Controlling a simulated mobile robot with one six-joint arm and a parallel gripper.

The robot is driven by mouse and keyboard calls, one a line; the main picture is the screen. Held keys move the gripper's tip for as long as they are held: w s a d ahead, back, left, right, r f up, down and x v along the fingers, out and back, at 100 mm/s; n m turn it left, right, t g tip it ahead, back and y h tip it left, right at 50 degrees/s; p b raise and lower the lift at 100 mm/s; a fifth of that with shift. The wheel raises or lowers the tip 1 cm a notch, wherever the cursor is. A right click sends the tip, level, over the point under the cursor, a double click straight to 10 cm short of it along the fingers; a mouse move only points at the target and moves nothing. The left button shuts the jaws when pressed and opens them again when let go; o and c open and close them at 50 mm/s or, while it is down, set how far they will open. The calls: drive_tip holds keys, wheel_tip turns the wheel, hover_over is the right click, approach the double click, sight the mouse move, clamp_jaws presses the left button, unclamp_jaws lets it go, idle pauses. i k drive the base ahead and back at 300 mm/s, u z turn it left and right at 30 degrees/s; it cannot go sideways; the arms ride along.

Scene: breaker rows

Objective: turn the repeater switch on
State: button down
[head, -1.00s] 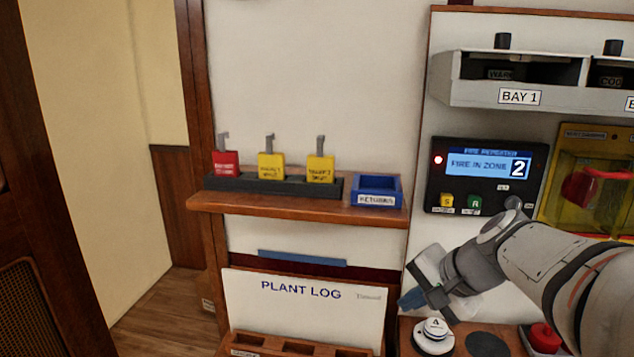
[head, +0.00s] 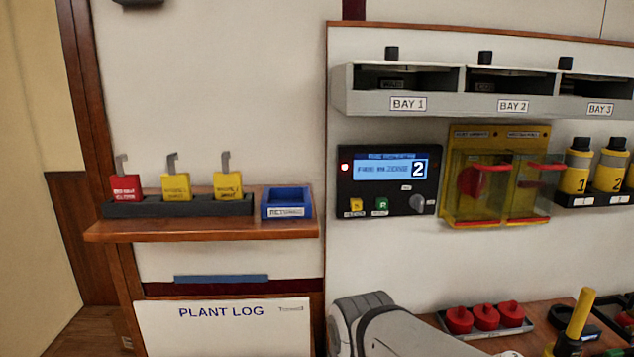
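The fire repeater panel (head: 388,181) is a black box on the white wall board. Its blue screen reads "FIRE IN ZONE 2", and a red lamp glows at its left. A yellow button (head: 356,206) and a green button (head: 381,205) sit along its lower edge. A grey rotary switch knob (head: 417,203) is at its lower right and looks tilted; its setting labels are too small to read. My arm shows at the bottom, below the panel and apart from it. My gripper is outside the view.
A yellow clear-covered box (head: 493,178) with red handles is just right of the panel. A bay shelf (head: 430,103) juts out above. At left, a wooden shelf (head: 200,231) holds tags and a blue returns tray (head: 287,215). Red knobs (head: 486,316) lie on the lower bench.

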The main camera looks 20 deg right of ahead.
sight(417, 201)
drive_tip(key=u, duration=0.4)
drive_tip(key=k, duration=1.4)
drive_tip(key=z, duration=0.7)
drive_tip(key=i, duration=1)
drive_tip(key=z, duration=0.05)
